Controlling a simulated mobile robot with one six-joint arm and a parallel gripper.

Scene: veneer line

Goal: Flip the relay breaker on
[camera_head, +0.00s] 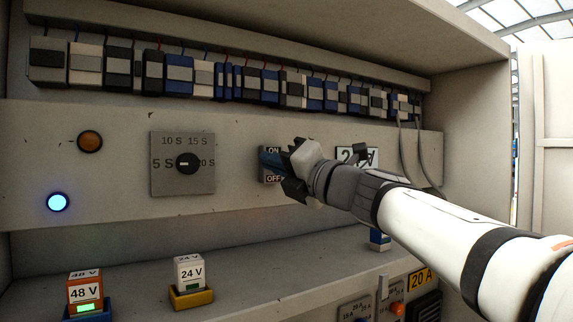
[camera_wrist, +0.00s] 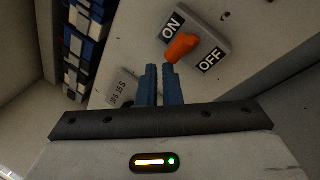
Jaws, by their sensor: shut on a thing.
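The relay breaker is a grey plate with an ON label above and an OFF label below (camera_head: 273,179), mostly covered by my gripper in the head view. In the wrist view the breaker plate (camera_wrist: 220,47) shows ON, OFF and an orange lever (camera_wrist: 182,47) between the labels. My gripper (camera_head: 268,160) is at the plate from the right. Its blue fingers (camera_wrist: 161,70) are close together, with their tips at the lever's end. They are shut on the lever, though the contact is hard to see. I cannot tell which way the lever is set.
A dial (camera_head: 187,163) marked in seconds is left of the breaker. An amber lamp (camera_head: 90,141) and a lit blue lamp (camera_head: 58,202) are farther left. A 24 V block (camera_head: 189,271) and a 48 V block (camera_head: 85,290) stand on the shelf below. Cables hang at the right.

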